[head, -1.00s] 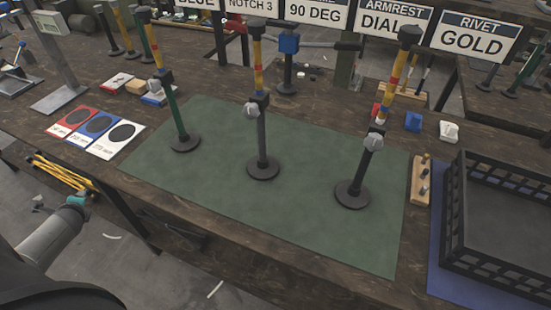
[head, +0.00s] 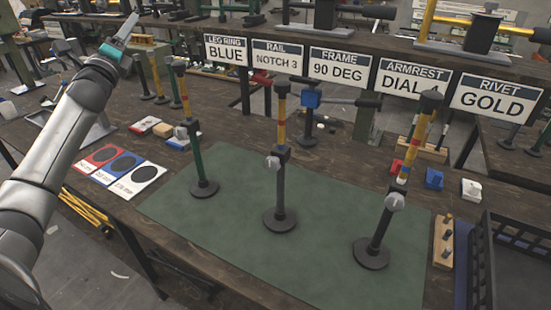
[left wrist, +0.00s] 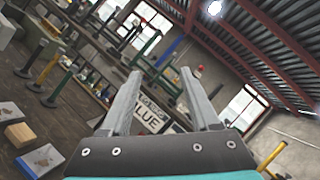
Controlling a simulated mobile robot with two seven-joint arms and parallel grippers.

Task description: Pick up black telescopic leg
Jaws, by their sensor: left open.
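Three telescopic legs with round bases stand upright on the green mat (head: 330,255). The right one has a black lower tube (head: 382,232), a grey knob and a yellow upper tube, and leans slightly. The middle one (head: 280,195) is dark grey, and the left one (head: 197,165) is green. My left gripper (head: 128,30) is raised at the upper left, far from the legs and pointing up. In the left wrist view my gripper (left wrist: 162,95) has its fingers apart with nothing between them. My right gripper is out of view.
A black crate (head: 510,240) stands right of the mat. Signs (head: 340,65) line the back, reading BLUE, NOTCH 3, 90 DEG, DIAL and GOLD. Red, blue and white cards (head: 120,168) lie left. A wooden block with pegs (head: 444,240) lies between mat and crate.

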